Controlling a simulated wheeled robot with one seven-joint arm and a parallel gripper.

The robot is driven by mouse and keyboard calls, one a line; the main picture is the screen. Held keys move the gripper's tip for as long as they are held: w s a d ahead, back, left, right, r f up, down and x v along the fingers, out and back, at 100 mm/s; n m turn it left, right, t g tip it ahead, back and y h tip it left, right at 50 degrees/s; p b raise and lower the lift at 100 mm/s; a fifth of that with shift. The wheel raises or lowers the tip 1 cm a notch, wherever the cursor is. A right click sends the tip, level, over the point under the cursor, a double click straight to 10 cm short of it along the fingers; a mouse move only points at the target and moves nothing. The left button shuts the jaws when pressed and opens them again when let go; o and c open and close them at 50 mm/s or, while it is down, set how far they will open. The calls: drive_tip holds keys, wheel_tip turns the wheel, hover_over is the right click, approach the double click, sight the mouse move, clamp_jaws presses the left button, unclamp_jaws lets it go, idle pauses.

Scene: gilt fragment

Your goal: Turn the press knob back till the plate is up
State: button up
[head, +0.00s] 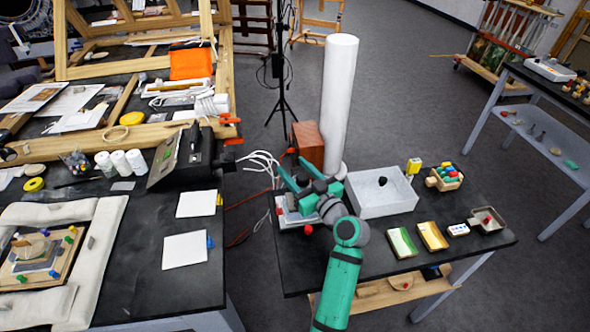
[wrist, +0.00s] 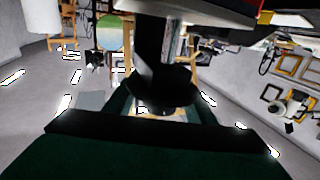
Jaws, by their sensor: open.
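The press (head: 292,218) stands at the left end of the right-hand black table, mostly hidden behind my gripper and wrist. Only its pale base and small red parts show in the head view. My teal gripper (head: 292,172) is over the press with its fingers apart. In the wrist view, a black post with a wide dark round part (wrist: 155,88), apparently the press knob, fills the middle between the open fingers (wrist: 162,105). I cannot tell whether the fingers touch it. The plate's height cannot be made out.
A tall white cylinder (head: 338,100) and a brown wooden block (head: 308,143) stand close behind my gripper. Cables (head: 262,163) hang in the gap by the left table.

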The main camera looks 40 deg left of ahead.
drive_tip(key=shift+c, duration=0.4)
drive_tip(key=c, duration=1)
drive_tip(key=shift+g, duration=0.3)
